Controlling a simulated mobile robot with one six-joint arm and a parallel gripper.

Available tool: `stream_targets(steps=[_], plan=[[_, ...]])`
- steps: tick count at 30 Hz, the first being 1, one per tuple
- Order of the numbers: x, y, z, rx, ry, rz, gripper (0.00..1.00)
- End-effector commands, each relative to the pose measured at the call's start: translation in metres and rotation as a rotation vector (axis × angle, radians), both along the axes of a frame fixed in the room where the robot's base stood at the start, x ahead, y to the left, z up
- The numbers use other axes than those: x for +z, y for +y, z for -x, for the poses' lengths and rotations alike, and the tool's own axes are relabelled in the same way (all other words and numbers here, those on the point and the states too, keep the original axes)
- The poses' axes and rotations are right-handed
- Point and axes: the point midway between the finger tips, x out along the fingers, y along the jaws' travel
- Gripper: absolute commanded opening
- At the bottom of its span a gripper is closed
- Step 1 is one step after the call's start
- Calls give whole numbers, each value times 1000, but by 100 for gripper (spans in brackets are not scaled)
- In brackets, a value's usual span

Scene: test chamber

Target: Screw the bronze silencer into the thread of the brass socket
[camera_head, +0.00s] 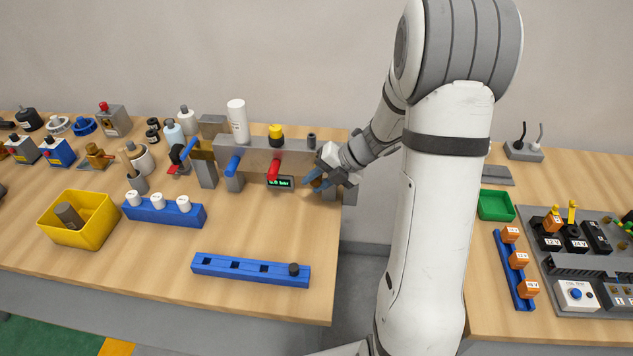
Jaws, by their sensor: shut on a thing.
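My gripper (313,180) is at the right end of the grey valve block (262,156), low and in front of it. Its blue-grey fingers are shut on a small brownish piece, the bronze silencer (317,184), of which little shows. The fingers hide most of it. I cannot make out the brass socket; my gripper and wrist cover that end of the block. I cannot tell whether the silencer touches the socket or is in its thread.
The block carries a blue lever (233,165), a red lever (273,169), a yellow-topped knob (276,134) and a pressure display (280,182). A blue rack (235,268) with one dark piece lies in front. A yellow bin (100,235) stands left.

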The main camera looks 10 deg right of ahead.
Motion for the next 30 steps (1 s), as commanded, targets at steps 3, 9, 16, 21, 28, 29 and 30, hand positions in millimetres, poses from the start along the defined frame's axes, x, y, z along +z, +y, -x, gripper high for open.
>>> stream_targets(steps=[3,9,16,21,28,29,30], plan=[[0,-1,-3,-1,1,0,2],[0,0,-3,1,1,0,36],[0,0,-4,1,0,0,50],[0,-1,-3,1,0,0,50],[20,-19,3,-1,-4,2,50],[24,-22,4,-1,-4,1,50],[29,-27,5,-1,-5,2,50]])
